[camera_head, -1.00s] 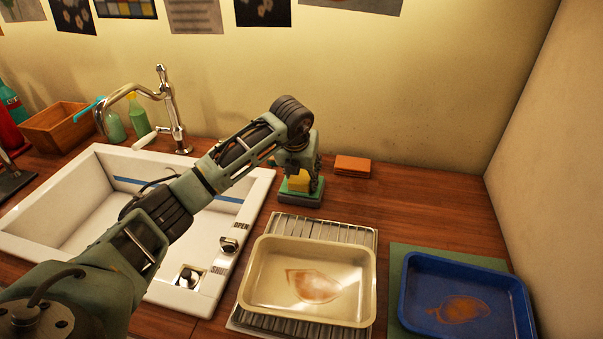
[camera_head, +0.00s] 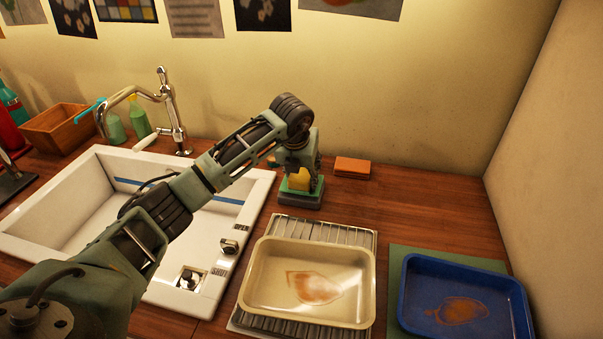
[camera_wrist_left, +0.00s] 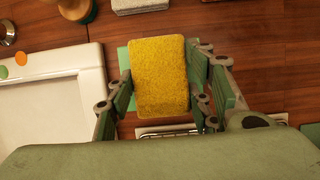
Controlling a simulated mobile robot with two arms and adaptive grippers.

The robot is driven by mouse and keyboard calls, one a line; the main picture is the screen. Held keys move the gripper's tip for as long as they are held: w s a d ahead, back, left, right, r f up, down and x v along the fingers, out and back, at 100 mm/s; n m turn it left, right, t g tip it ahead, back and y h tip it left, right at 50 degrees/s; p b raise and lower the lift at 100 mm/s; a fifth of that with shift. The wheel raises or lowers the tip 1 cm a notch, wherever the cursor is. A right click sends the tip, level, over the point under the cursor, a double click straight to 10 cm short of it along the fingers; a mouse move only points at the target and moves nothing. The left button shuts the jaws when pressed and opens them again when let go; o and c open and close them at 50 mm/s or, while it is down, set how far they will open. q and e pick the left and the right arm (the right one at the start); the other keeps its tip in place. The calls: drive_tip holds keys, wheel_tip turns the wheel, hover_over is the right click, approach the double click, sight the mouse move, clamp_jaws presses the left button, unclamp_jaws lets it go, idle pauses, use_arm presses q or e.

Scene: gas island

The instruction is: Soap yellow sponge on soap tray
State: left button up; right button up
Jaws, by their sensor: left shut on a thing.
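My left gripper (camera_head: 299,172) points down behind the cream tray and is shut on the yellow sponge (camera_head: 300,181). In the left wrist view the sponge (camera_wrist_left: 158,72) sits between the two fingers, its broad rough face toward the camera. The soap tray (camera_head: 300,202), a small grey block with a green top, is directly under the sponge. Its green top also shows beside the sponge in the left wrist view (camera_wrist_left: 124,62). The sponge is at or just above the tray; I cannot tell whether they touch. My right gripper is not in view.
A white sink (camera_head: 62,199) with a tap (camera_head: 172,110) is at left. A stained cream tray (camera_head: 254,290) on a metal rack and a stained blue tray (camera_head: 405,300) are in front. An orange-brown block (camera_head: 352,167) lies behind right.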

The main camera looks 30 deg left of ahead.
sight(301, 173)
use_arm(q)
drive_tip(key=shift+r+p, duration=1.45)
drive_tip(key=shift+r, duration=1.5)
